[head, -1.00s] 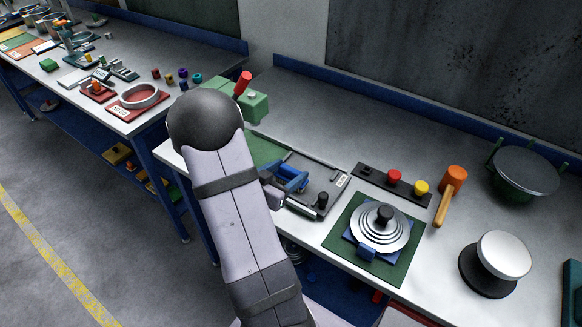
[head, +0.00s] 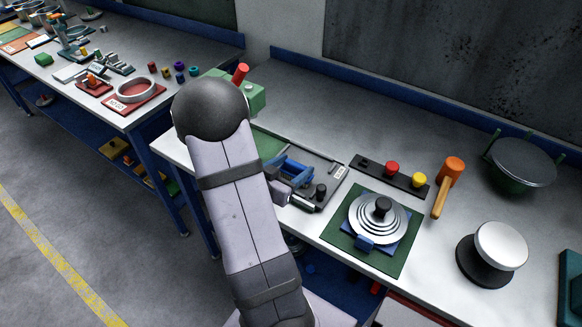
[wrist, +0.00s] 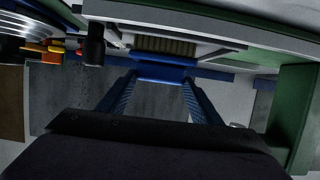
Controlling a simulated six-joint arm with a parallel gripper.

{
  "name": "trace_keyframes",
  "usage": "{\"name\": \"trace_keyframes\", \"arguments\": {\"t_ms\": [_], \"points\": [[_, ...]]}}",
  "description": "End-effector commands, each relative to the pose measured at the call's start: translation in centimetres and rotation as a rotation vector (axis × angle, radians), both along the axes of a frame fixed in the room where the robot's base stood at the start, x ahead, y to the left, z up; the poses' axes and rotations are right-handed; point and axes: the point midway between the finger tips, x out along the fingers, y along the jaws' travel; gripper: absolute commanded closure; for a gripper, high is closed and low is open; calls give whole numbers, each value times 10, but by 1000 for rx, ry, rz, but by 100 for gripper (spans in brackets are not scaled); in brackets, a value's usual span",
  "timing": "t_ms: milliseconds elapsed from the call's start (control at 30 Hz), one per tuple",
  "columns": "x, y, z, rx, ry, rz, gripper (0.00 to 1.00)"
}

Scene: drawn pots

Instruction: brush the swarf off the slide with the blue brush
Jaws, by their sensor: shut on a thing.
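The blue brush (wrist: 166,72) is between my fingertips in the wrist view, its tan bristles (wrist: 165,46) turned toward a grey part of the slide. My gripper (wrist: 163,80) is shut on its blue body. The slide (head: 322,167) is a dark grey flat unit with a black knob (head: 320,190), in the middle of the bench in the head view. My gripper and the brush are over its left part there. I cannot tell whether the bristles touch it. No swarf can be made out; my arm hides part of the slide.
Right of the slide, a stepped silver pulley (head: 377,222) sits on a green mat (head: 400,257). Behind it are a dark strip with red and yellow knobs (head: 392,168) and an orange mallet (head: 449,180). A green block with a red handle (head: 250,96) stands left.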

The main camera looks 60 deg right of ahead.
Motion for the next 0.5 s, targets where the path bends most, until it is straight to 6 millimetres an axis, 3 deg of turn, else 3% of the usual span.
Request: {"name": "trace_keyframes", "arguments": {"t_ms": [500], "points": [[0, -36, -1, -1, -1, 0, 65]]}}
